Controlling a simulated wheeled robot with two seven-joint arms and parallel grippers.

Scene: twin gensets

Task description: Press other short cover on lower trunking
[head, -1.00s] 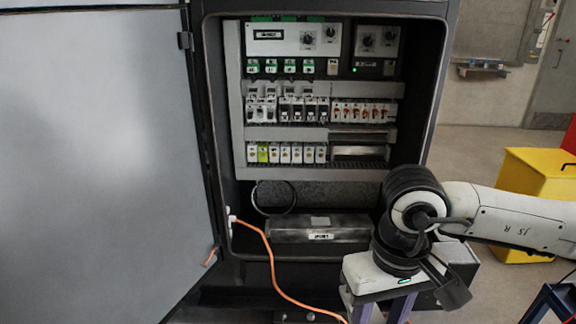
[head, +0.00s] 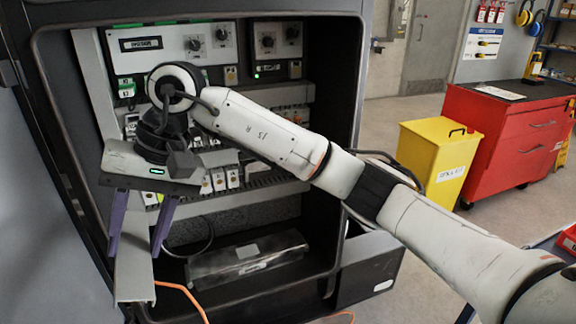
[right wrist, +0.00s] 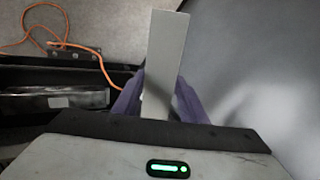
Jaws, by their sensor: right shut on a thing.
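My right gripper (head: 136,238) is shut on a short grey cover (head: 134,278), a narrow channel-shaped strip. The cover hangs down between the purple fingers, in front of the open cabinet's lower left side. In the right wrist view the cover (right wrist: 166,60) stands out beyond the fingers (right wrist: 160,98), clear of any surface there. The lower trunking (head: 262,184) runs under the lower row of breakers; my right arm and gripper hide much of it. The cover appears apart from the trunking. My left gripper is not in view.
The cabinet's dark frame (head: 344,130) surrounds the panel.

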